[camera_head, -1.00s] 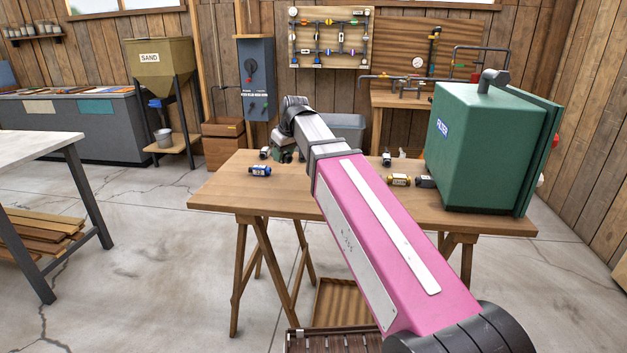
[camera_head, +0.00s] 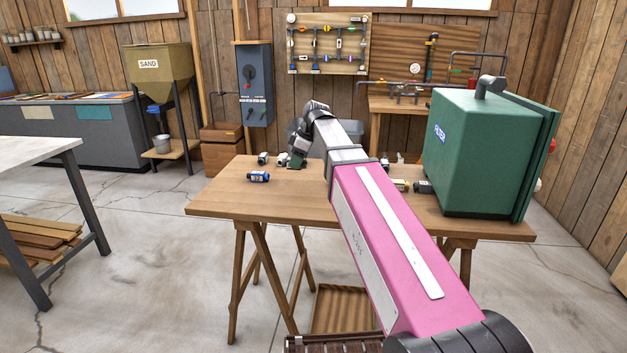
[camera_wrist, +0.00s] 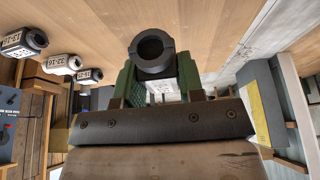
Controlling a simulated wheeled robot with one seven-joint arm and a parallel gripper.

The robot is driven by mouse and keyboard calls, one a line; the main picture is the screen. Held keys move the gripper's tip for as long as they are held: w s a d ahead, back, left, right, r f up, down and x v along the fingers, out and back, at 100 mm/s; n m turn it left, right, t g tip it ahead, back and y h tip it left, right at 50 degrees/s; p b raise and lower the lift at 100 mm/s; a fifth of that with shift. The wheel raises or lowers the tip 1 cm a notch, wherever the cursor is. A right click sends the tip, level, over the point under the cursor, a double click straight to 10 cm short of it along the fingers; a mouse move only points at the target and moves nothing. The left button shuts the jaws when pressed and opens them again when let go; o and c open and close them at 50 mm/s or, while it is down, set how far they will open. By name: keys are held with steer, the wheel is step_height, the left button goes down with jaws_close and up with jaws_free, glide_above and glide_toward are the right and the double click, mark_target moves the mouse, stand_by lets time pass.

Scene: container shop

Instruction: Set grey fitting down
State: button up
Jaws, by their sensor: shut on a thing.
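The grey fitting (camera_wrist: 152,52) is a dark grey pipe piece with a round open end facing the wrist camera, and a pale label shows partly below the ring. My gripper (camera_wrist: 160,85) is shut on it, with a green finger on each side. In the head view my gripper (camera_head: 297,160) is over the back left part of the wooden table (camera_head: 225,201), close to the tabletop. The fitting cannot be made out there. I cannot tell whether it touches the table.
A blue fitting (camera_head: 258,176) lies left of my gripper. Small white-and-black fittings (camera_head: 263,158) are behind it; the wrist view shows several labelled ones, such as one marked 32-16 (camera_wrist: 62,64). The front left tabletop is clear.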

glide_above(310, 184)
steer(key=d, duration=0.1)
steer(key=f, duration=0.4)
steer(key=shift+s+d+f, duration=0.1)
steer(key=shift+d+f, duration=0.1)
steer(key=shift+f, duration=2.25)
steer(key=shift+f, duration=0.15)
steer(key=o, duration=1)
steer(key=v, duration=1.2)
